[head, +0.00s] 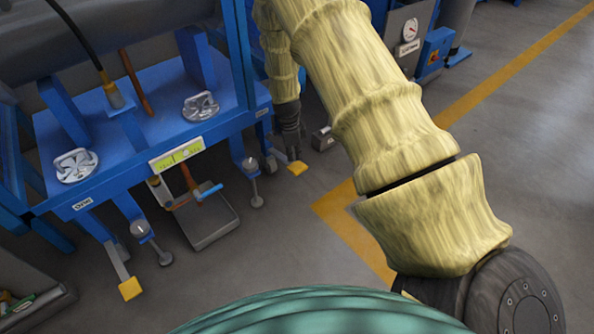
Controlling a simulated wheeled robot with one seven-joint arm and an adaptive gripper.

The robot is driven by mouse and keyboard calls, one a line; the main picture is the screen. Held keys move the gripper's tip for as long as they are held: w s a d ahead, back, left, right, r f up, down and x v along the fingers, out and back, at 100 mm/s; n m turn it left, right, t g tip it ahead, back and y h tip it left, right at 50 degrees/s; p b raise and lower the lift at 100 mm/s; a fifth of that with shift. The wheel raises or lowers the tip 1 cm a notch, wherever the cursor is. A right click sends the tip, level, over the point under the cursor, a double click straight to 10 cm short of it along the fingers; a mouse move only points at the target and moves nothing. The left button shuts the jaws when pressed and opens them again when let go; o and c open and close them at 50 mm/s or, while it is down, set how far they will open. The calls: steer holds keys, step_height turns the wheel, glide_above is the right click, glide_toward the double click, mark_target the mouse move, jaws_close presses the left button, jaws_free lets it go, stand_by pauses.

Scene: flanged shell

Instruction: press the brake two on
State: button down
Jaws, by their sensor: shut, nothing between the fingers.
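A small yellow pedal (298,168) sits low at the right corner of the blue stand (225,125). A small label (262,112) is on the stand's edge above it, too small to read. A similar yellow pedal (130,289) sits at the left corner, near a label reading ONE (83,204). My gripper (293,150) is dark, shut and empty. It points down just above the right pedal. I cannot tell whether its tips touch the pedal. My arm in its pale yellow cover reaches across the right half of the view.
Casters (256,200) stand under the stand's front edge. A grey tray (210,222) lies on the floor between them. A small grey block (323,139) is on the floor right of my gripper. The front floor is clear.

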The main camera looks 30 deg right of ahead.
mark_target(287, 168)
steer(key=shift+s+d+f+b, duration=0.1)
steer(key=shift+d+f+b, duration=0.05)
steer(key=shift+f+b, duration=1.45)
steer(key=shift+f, duration=0.15)
steer(key=shift+f, duration=2.2)
steer(key=shift+w+a+r+p, duration=0.35)
steer(key=shift+a+p, duration=0.25)
steer(key=shift+p, duration=0.05)
steer(key=shift+w+a+r+p, duration=0.3)
steer(key=shift+a+p, duration=0.3)
steer(key=shift+a+f, duration=0.1)
steer(key=shift+f, duration=0.05)
